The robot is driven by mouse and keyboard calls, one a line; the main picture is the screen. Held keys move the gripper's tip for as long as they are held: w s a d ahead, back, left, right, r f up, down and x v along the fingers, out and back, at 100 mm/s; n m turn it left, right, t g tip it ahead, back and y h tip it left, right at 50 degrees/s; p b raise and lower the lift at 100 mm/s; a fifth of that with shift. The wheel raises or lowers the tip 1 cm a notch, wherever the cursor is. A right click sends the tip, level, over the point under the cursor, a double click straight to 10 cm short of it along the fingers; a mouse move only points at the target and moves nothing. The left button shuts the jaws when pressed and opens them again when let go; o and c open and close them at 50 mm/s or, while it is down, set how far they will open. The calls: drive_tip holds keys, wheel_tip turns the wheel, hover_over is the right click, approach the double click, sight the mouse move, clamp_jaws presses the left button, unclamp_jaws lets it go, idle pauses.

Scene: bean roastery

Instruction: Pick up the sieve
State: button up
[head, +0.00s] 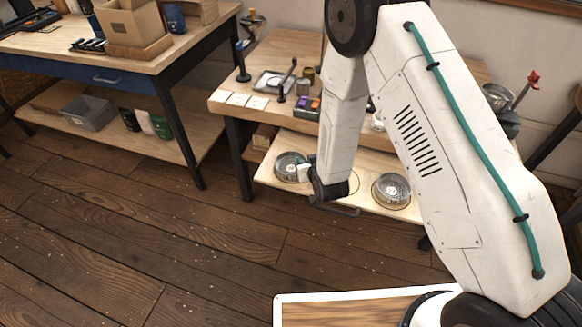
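Two round, shallow metal dishes that look like sieves sit on a low pale wooden shelf (268,178) under the workbench. The left sieve (287,164) is just left of my gripper, and the right sieve (391,191) is further right. I cannot tell which one the task means. My gripper (305,173) hangs at the end of the arm, low over the shelf, with its tip at the right edge of the left sieve. I cannot tell whether it touches. Its fingers are too small to show whether they are open or shut.
The workbench (228,104) above carries white cards, a small tamper-like stand (287,80) and several small containers. A second table (60,45) with a cardboard box (132,22) stands at left, a grey bin (88,112) on its lower shelf. The wooden floor (190,235) in front is clear.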

clamp_jaws()
drive_tip(key=shift+r, duration=0.1)
